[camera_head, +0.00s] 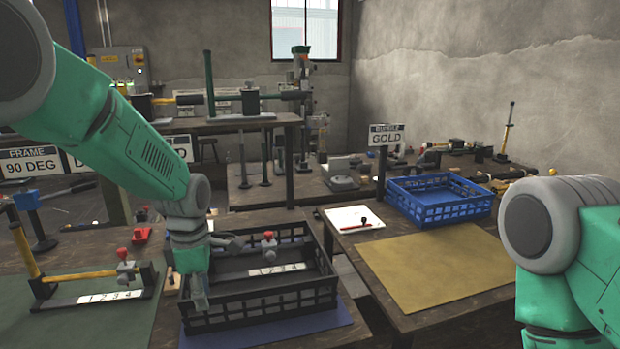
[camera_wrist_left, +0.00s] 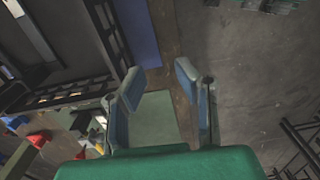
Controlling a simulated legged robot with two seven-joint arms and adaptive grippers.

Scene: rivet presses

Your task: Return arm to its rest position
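My left arm (camera_head: 140,150) reaches down from the upper left in the head view. My left gripper (camera_head: 203,278) hangs at the left side of the black crate (camera_head: 270,300), in front of its near left part. In the left wrist view the two fingers of the gripper (camera_wrist_left: 162,88) stand apart with nothing between them. The crate's dark wall (camera_wrist_left: 65,92) lies to the left of the fingers there. My right arm (camera_head: 570,250) shows at the right edge of the head view; its gripper is out of the picture.
A frame with a red knob (camera_head: 268,238) lies in the black crate. A similar yellow-and-black frame (camera_head: 85,275) stands on the green mat (camera_head: 60,325) at left. A blue crate (camera_head: 437,207) sits behind the bare yellow mat (camera_head: 440,270). Signs and presses stand behind.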

